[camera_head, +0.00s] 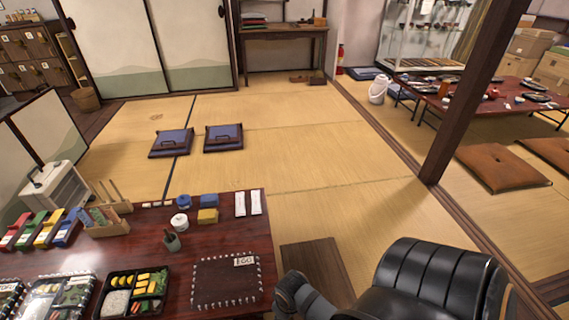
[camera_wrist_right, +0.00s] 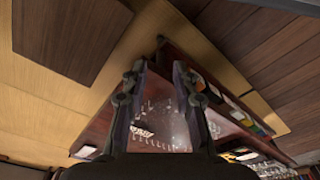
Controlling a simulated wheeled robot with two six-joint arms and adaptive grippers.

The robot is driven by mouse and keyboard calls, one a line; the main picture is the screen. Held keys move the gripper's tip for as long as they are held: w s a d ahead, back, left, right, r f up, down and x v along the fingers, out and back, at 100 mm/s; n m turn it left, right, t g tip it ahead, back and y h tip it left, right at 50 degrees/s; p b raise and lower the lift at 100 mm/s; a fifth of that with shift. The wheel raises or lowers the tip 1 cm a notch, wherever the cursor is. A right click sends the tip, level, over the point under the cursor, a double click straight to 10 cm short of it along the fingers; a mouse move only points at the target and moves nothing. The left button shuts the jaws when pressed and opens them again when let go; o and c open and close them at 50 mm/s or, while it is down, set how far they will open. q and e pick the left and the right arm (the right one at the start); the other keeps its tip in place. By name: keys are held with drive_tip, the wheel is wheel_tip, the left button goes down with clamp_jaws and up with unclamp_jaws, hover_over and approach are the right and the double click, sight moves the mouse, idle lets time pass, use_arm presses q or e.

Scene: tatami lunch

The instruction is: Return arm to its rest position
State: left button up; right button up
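My right gripper (camera_wrist_right: 159,68) shows in the right wrist view. Its two dark fingers stand apart, with nothing held between them. Through the gap I see the dark red table (camera_wrist_right: 165,95) and part of the dark mat with a pale studded edge. My right gripper's fingers are not visible in the head view. My left gripper and left arm are in neither view.
In the head view the low table (camera_head: 225,200) holds a dark mat (camera_head: 225,279), a lunch box (camera_head: 117,303), a dark cup (camera_head: 172,243) and a yellow block (camera_head: 208,216). Two blue cushions lie beyond it. Open tatami (camera_head: 300,170) lies behind and right.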

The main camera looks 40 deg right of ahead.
drive_tip(key=shift+s+d, duration=0.1)
drive_tip(key=shift+s, duration=0.05)
use_arm(q)
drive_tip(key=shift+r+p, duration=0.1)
drive_tip(key=shift+p, duration=0.2)
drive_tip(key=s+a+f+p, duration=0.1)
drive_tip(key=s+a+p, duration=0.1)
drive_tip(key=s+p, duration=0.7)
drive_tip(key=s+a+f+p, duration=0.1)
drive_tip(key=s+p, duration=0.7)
drive_tip(key=p, duration=0.8)
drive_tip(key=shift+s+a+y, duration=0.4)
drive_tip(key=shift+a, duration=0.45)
use_arm(e)
drive_tip(key=s+d+f, duration=0.1)
drive_tip(key=s+d, duration=0.1)
drive_tip(key=s, duration=0.7)
drive_tip(key=s+d+f, duration=0.1)
drive_tip(key=s+d, duration=0.1)
drive_tip(key=s, duration=0.6)
drive_tip(key=shift+s+d+h, duration=0.35)
drive_tip(key=shift+s+h, duration=0.05)
